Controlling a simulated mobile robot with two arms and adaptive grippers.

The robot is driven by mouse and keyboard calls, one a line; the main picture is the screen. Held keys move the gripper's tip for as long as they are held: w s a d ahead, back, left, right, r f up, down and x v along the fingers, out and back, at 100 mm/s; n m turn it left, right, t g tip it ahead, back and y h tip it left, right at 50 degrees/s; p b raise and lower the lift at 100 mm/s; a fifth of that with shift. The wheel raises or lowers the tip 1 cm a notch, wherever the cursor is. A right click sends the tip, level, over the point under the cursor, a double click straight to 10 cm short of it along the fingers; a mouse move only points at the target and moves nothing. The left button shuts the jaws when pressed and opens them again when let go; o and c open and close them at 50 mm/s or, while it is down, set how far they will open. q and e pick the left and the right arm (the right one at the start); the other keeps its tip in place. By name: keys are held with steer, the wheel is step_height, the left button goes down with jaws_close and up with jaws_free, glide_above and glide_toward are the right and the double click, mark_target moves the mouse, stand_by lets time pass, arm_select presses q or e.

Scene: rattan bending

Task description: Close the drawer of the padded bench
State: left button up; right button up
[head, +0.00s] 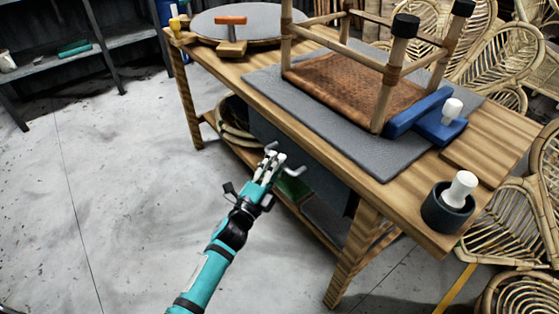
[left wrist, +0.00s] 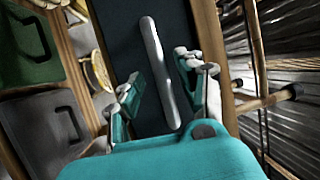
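The padded bench (head: 400,205) is a wooden table with a grey mat (head: 345,142) on its top. Its dark blue-grey drawer front (head: 326,183) hangs under the near edge; I cannot tell how far it stands out. In the left wrist view the drawer front (left wrist: 122,30) carries a long pale bar handle (left wrist: 157,70). My left gripper (head: 274,163) is in front of the drawer. In the left wrist view, its open fingers (left wrist: 160,90) lie to either side of the handle, with visible gaps; contact is not clear. My right gripper is out of view.
On the bench stand a rattan-and-wood stool frame (head: 345,85), a blue clamp-like tool (head: 425,115) and a dark pot (head: 447,210). A lower shelf holds a green bin (left wrist: 30,45) and a grey bin (left wrist: 45,130). Rattan chairs crowd the right; the floor at left is clear.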

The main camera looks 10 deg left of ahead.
arm_select(q)
steer(key=v, duration=1)
